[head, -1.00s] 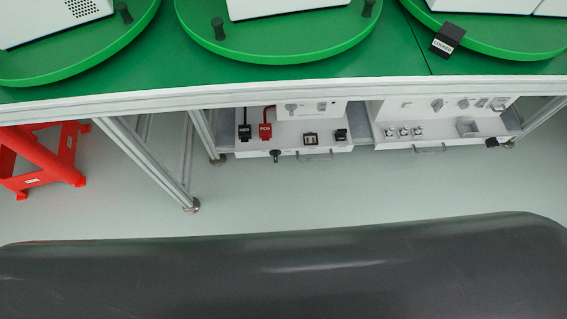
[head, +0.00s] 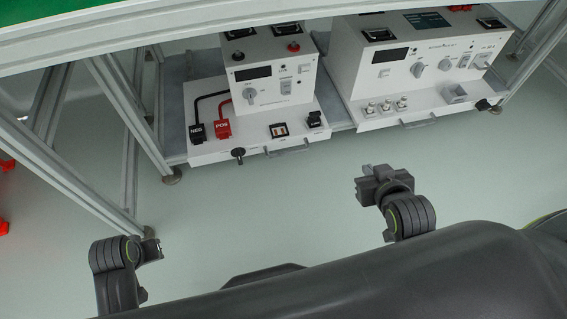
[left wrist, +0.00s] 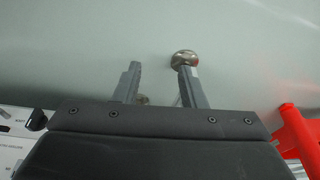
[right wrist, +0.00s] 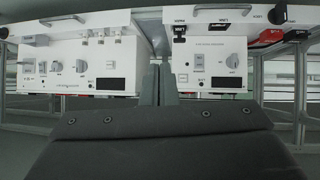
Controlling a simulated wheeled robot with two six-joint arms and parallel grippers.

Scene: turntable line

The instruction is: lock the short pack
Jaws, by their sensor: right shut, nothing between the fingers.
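Two white power packs stand on a low shelf under the table. The shorter pack (head: 265,85) is on the left, with black NEG (head: 197,132) and red POS (head: 222,127) plugs on its base ledge. A black knob (head: 238,153) sits on that ledge's front edge. The short pack also shows upside down in the right wrist view (right wrist: 205,60). My right gripper (head: 372,182) is in front of the shelf, apart from both packs; its fingers are together and empty (right wrist: 158,85). My left gripper (head: 157,249) is low at left, fingers apart and empty (left wrist: 160,80).
The wider pack (head: 400,65) stands to the right, with a black knob (head: 483,104) at its front right corner. The grey table frame leg (head: 112,140) stands left of the shelf. The table edge (head: 200,25) overhangs the packs. The floor in front is clear.

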